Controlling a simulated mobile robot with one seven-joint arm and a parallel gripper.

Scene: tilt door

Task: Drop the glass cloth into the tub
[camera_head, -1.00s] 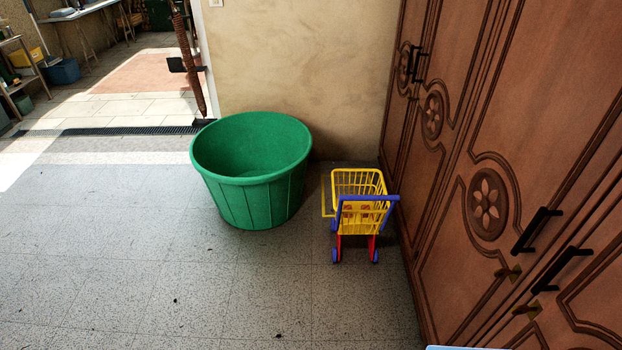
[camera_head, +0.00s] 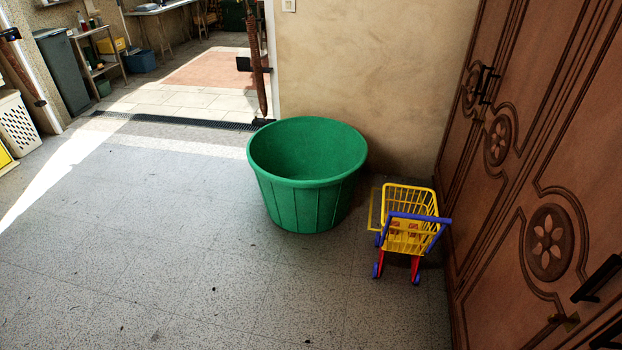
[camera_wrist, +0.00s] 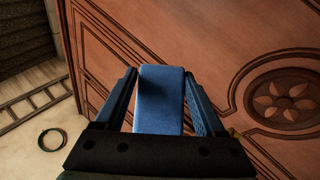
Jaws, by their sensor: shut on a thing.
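A large round green tub (camera_head: 307,205) stands on the floor by the wall in the head view, and its visible inside looks empty. My gripper (camera_wrist: 163,80) shows only in the wrist view. It is shut on a blue folded cloth (camera_wrist: 160,100), which sits between the two fingers and is partly in shadow. Brown carved wooden doors (camera_wrist: 215,35) are behind the cloth there. My gripper is outside the head view, so its distance from the tub cannot be told.
A yellow, blue and red toy shopping cart (camera_head: 408,225) stands just right of the tub. A tall carved wooden cabinet (camera_head: 550,190) fills the right side. A white basket (camera_head: 17,125) is at the far left. The tiled floor (camera_head: 200,260) before the tub is clear.

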